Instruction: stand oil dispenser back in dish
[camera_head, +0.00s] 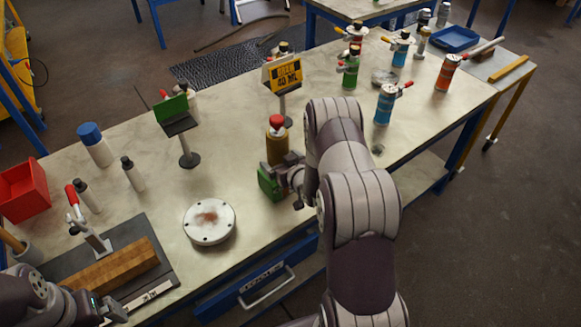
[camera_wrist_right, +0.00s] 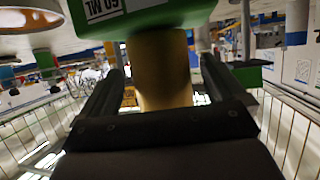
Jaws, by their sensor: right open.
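The likely oil dispenser is an amber bottle with a red cap (camera_head: 277,140), upright at the middle of the bench. Its amber body (camera_wrist_right: 163,68) lies between the two dark fingers of my right gripper (camera_wrist_right: 162,85), which is open around it. The wrist picture looks upside down; a green block marked "60 ML" (camera_wrist_right: 150,22) adjoins the body, and I cannot tell whether it belongs to the bottle. The likely dish is the round white flanged disc (camera_head: 209,222) with a brown stain, left of my right gripper. My left gripper (camera_head: 110,312) is at the lower left; its fingers are unclear.
A yellow "40 ML" sign (camera_head: 283,73) stands behind the bottle, and a green sign (camera_head: 175,112) stands to the left. A wooden block (camera_head: 112,266) lies on a dark mat near the left front. Several bottles and a blue canister (camera_head: 385,105) occupy the right side.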

